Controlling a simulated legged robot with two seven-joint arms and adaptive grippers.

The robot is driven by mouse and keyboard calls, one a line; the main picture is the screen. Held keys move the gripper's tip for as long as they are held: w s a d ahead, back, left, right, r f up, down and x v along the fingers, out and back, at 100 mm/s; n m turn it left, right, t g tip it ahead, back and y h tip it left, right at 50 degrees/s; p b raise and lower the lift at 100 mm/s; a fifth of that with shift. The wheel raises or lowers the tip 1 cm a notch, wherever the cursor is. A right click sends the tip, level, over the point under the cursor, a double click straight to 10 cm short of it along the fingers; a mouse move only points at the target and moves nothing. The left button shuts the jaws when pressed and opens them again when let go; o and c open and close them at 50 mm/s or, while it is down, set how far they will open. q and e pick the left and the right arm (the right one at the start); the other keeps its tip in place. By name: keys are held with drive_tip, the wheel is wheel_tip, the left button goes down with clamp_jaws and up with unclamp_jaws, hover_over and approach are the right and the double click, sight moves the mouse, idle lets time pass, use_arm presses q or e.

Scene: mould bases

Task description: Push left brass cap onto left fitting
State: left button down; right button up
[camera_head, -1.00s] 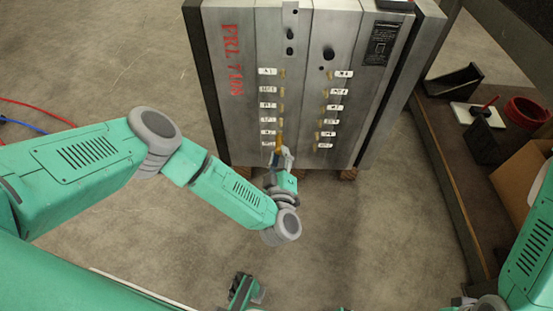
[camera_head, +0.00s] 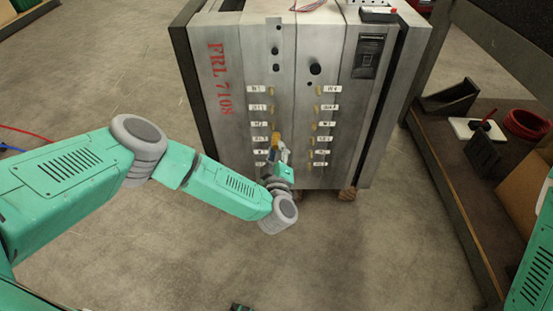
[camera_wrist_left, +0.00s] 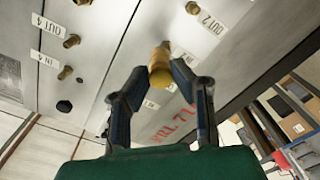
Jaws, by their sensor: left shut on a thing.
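My left gripper (camera_head: 279,145) is shut on a brass cap (camera_head: 275,138) in front of the left column of brass fittings (camera_head: 276,90) on the steel mould base (camera_head: 240,120). In that view, bare fittings (camera_wrist_left: 66,72) show at left, beside white labels.
A second column of brass fittings (camera_head: 316,124) runs close to the right. A dark shelf (camera_head: 450,160) stands at the right with a red ring (camera_head: 525,124) and a black bin (camera_head: 484,150). The floor in front of the mould base is clear.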

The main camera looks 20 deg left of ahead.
use_arm(q)
drive_tip(key=shift+w+a+r, duration=0.1)
drive_tip(key=shift+w+a, duration=0.15)
drive_tip(key=shift+w, duration=0.25)
use_arm(e)
drive_tip(key=shift+a+r, duration=0.1)
drive_tip(key=shift+a, duration=0.3)
idle(0.6)
use_arm(q)
drive_tip(key=shift+a, duration=0.2)
drive_tip(key=shift+w+a+f, duration=0.15)
drive_tip(key=shift+a+f, duration=0.05)
drive_tip(key=shift+a, duration=0.2)
drive_tip(key=shift+w, duration=0.2)
use_arm(e)
drive_tip(key=shift+a, duration=0.2)
